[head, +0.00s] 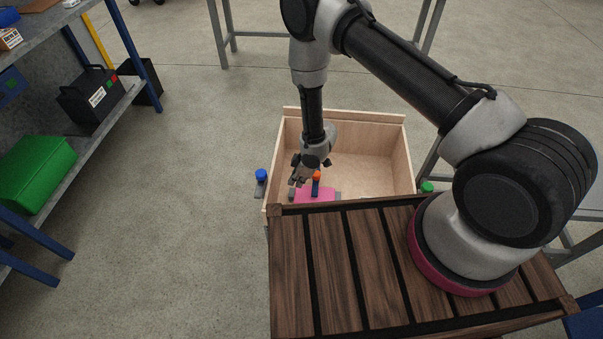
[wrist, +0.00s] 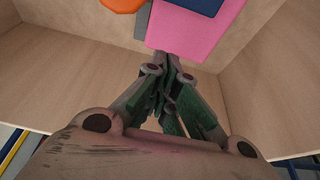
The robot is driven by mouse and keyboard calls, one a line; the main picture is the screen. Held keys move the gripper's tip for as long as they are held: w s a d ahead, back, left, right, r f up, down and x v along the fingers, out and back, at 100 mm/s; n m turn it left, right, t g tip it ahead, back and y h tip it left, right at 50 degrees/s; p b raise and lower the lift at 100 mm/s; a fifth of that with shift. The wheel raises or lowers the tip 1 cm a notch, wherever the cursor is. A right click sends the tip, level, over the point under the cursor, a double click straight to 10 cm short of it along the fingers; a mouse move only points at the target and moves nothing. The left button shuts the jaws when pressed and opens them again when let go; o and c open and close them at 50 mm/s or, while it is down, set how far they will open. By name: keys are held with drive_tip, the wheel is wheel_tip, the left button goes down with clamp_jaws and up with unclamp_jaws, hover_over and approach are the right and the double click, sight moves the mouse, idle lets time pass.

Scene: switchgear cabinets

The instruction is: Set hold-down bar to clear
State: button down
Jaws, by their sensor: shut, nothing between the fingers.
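A pink block (head: 318,196) sits at the near end of the wooden box, with a dark blue bar (head: 316,188) standing on it and an orange knob (head: 316,175) at the bar's top. I take this bar to be the hold-down bar. The wrist view shows the pink block (wrist: 190,38), part of the dark blue bar (wrist: 197,5) and the orange knob (wrist: 122,4) at the top edge, cut off. My gripper (head: 296,182) is shut and empty, just left of the bar in the head view. In the wrist view its fingertips (wrist: 169,74) are just below the pink block; contact cannot be told.
The open wooden box (head: 375,160) has bare floor beyond the block and raised walls around. A blue-capped item (head: 261,176) stands outside its left wall, a green one (head: 427,187) outside its right. A shelf (head: 120,105) stands at far left.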

sight(316, 176)
drive_tip(key=shift+x, duration=1.05)
drive_tip(key=d, duration=0.2)
drive_tip(key=shift+s+d+r, duration=0.1)
drive_tip(key=shift+s+d, duration=0.15)
drive_tip(key=shift+d, duration=0.15)
drive_tip(key=shift+s+d, duration=0.1)
drive_tip(key=shift+d, duration=0.45)
drive_tip(key=shift+d, duration=0.1)
